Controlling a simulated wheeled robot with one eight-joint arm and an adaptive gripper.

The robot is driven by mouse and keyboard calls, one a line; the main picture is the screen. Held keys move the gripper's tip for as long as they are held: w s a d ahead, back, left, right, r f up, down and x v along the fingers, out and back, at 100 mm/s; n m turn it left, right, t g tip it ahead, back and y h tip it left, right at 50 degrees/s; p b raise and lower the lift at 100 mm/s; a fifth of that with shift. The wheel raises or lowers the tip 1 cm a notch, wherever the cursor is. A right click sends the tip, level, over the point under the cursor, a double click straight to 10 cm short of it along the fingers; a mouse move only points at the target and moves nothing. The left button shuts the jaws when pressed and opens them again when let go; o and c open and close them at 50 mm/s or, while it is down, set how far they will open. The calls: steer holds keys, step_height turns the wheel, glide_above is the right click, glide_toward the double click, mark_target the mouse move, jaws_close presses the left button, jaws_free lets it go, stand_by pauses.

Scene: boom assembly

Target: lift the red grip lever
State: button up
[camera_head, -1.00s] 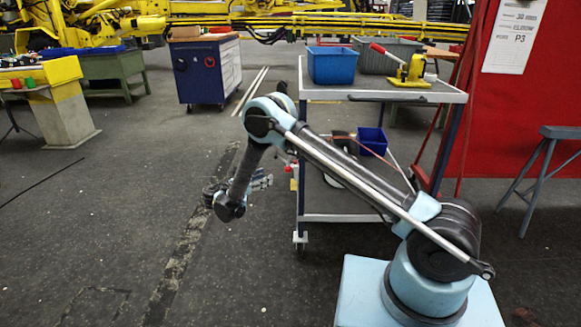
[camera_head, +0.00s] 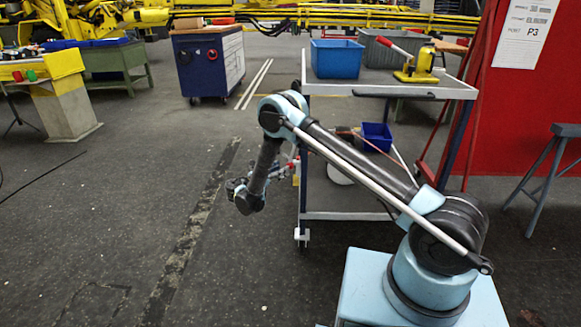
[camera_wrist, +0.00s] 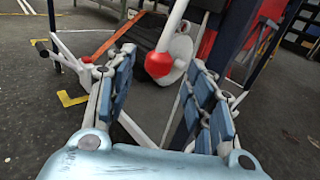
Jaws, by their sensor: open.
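In the wrist view a pale rod ends in a round red grip (camera_wrist: 158,65), seen between the fingers of my gripper (camera_wrist: 160,74). The fingers, with blue pads, are spread open with nothing held. I cannot tell how far beyond the fingertips the grip lies. In the head view my gripper (camera_head: 237,188) hangs low, left of the trolley, partly hidden by my arm. A small red part (camera_head: 293,166) shows by the trolley's left side. A yellow device (camera_head: 418,68) on the trolley top also has a red-gripped lever (camera_head: 392,44), angled up to the left.
The trolley (camera_head: 440,88) carries a blue bin (camera_head: 336,58) and a grey bin (camera_head: 385,50) on top. A dark blue bin (camera_head: 376,137) is on its lower level. A stool (camera_head: 550,165) and red panel (camera_head: 520,130) stand right. The floor at left is open.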

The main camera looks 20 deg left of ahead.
mark_target(290, 164)
steer(key=x, duration=0.7)
jaws_close()
